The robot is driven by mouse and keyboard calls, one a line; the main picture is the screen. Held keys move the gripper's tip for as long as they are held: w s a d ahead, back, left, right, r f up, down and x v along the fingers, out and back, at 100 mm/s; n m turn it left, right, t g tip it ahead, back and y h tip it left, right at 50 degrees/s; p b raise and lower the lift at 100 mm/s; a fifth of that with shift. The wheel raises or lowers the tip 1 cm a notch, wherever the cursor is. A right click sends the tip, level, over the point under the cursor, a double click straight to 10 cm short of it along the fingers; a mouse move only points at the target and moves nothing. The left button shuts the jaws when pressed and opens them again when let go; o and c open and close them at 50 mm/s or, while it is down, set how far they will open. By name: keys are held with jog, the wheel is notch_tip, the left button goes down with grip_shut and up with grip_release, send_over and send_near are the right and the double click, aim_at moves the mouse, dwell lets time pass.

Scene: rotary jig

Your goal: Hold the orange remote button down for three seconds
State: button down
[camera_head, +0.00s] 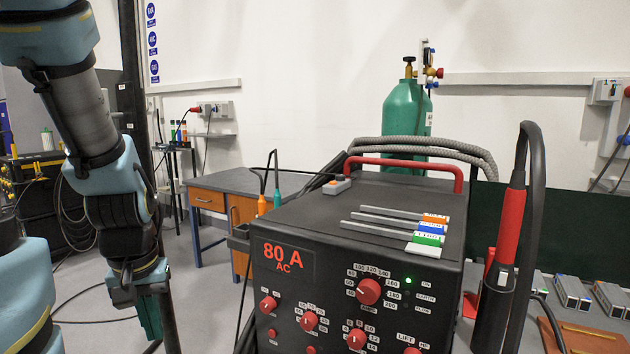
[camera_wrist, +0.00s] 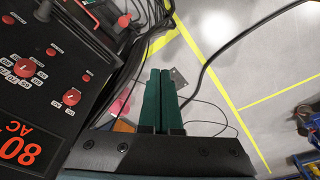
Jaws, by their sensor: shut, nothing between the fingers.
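A small light-grey box with an orange button (camera_head: 337,184) sits on top of the black welding machine (camera_head: 385,205), near its back left edge. It looks like the remote. I cannot make it out surely in the wrist view. My gripper (camera_head: 150,318) hangs at the left, pointing down, clear of the machine and well apart from the button. In the wrist view its two dark green fingers (camera_wrist: 160,82) are together with nothing between them. The machine's front panel with red knobs (camera_wrist: 25,68) shows at the left of that view.
A red handle (camera_head: 405,165) and grey hoses (camera_head: 430,146) rise behind the button. Orange and teal cable plugs (camera_head: 270,200) stand at the machine's left side. A torch (camera_head: 508,225) stands at its right. A desk (camera_head: 225,183) is behind. Floor at the left is partly open, with cables.

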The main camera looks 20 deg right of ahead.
jog(key=shift+w+a, duration=0.2)
jog(key=shift+w, duration=0.15)
